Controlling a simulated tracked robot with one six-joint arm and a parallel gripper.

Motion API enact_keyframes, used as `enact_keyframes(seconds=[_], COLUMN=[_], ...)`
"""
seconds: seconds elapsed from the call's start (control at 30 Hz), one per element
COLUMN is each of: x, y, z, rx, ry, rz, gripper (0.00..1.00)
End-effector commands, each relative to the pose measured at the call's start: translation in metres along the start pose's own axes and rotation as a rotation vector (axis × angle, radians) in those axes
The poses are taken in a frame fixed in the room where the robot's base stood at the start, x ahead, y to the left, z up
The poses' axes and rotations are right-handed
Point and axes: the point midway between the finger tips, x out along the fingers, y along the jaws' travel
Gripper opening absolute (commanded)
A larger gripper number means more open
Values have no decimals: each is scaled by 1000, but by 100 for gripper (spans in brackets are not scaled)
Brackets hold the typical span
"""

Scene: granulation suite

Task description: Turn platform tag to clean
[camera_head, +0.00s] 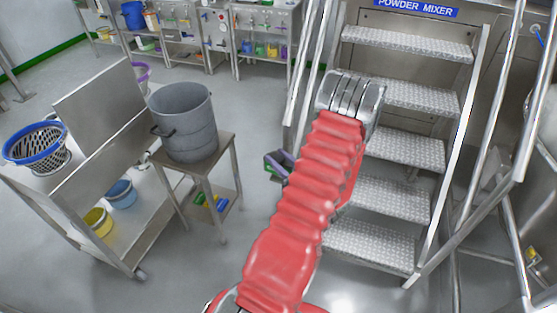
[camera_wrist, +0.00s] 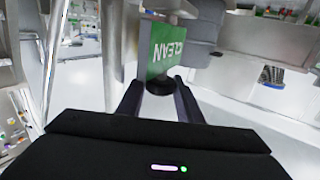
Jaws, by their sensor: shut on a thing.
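The platform tag (camera_wrist: 165,48) is a green plate with white lettering that reads CLEAN, upside down in the wrist view. A round black knob (camera_wrist: 159,86) sits at its lower edge in that view. My gripper (camera_wrist: 158,84) has its two dark fingers on either side of the knob, shut on the tag at this part. In the head view my red-sleeved arm reaches toward the steps marked POWDER MIXER (camera_head: 400,95), and the tag is not seen there. A small dark purple and green part (camera_head: 278,164) shows beside the arm, too small to identify surely.
Metal handrails (camera_head: 305,75) flank the steps. To the left, a grey bucket (camera_head: 184,120) stands on a small table, beside a steel trolley (camera_head: 90,190) with a blue-rimmed basket (camera_head: 38,146). Open floor (camera_head: 240,190) lies between table and steps.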

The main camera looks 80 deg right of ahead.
Motion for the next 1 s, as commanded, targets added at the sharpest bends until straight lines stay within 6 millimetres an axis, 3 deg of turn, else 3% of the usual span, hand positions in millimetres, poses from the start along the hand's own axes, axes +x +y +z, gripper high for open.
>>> enact_keyframes(seconds=[0.73, 0.77, 1.0], x=[1, 1, 1], y=[1, 1, 0], z=[-2, -2, -1], rx=[-3, -3, -1], ry=[5, 5, 3], rz=[-94, -94, -93], gripper=[10, 33, 50])
